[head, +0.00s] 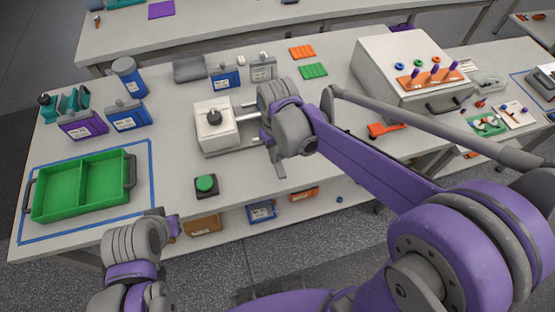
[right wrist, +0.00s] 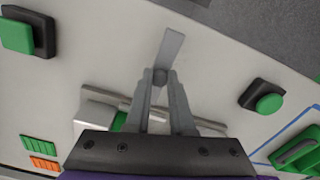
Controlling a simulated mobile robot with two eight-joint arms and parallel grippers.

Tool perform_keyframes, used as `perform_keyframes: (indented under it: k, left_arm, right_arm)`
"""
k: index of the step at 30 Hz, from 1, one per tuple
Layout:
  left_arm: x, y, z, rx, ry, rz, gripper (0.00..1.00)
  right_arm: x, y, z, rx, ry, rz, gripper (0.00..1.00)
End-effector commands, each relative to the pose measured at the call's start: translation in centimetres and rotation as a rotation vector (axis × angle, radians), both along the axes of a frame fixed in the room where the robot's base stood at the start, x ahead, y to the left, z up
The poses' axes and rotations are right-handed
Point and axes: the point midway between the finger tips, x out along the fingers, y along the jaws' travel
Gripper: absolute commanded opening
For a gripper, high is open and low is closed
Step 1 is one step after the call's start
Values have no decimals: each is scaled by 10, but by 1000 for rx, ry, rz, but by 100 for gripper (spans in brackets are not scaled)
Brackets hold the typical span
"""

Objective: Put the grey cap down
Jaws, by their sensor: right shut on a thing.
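My right gripper (right wrist: 161,80) is shut on a small grey piece (right wrist: 160,76), which I take to be the grey cap. It sits between the fingertips, over the pale tabletop. A flat light-grey strip shows just beyond the fingertips; I cannot tell whether it belongs to the held piece. In the head view, my right gripper (head: 275,155) points down beside the white device with the black knob (head: 214,120), and the wrist hides most of what it holds. My left gripper (head: 170,225) is low, near the table's front edge; its jaws are too unclear to judge.
A green button (head: 205,184) on a dark base stands in front of the white device. A green tray (head: 76,206) lies at the left inside blue tape. Blue and purple containers (head: 128,116) stand behind it. A large white machine (head: 372,66) is at the right. The table's front-middle is mostly clear.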

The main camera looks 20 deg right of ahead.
Motion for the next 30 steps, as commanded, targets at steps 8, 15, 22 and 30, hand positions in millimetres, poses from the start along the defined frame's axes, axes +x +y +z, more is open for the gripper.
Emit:
perform_keyframes:
  k: [8, 15, 22, 30]
  left_arm:
    - [-2, 0, -4, 0, 3, 0, 0]
    - [-2, 0, -4, 0, 3, 0, 0]
    - [-3, 0, -7, 0, 6, 0, 0]
    - [-3, 0, -7, 0, 6, 0, 0]
  right_arm:
    - [0, 0, -32, 0, 0, 0, 0]
    - [0, 0, -32, 0, 0, 0, 0]
    - [0, 0, -35, 0, 0, 0, 38]
    - [0, 0, -35, 0, 0, 0, 51]
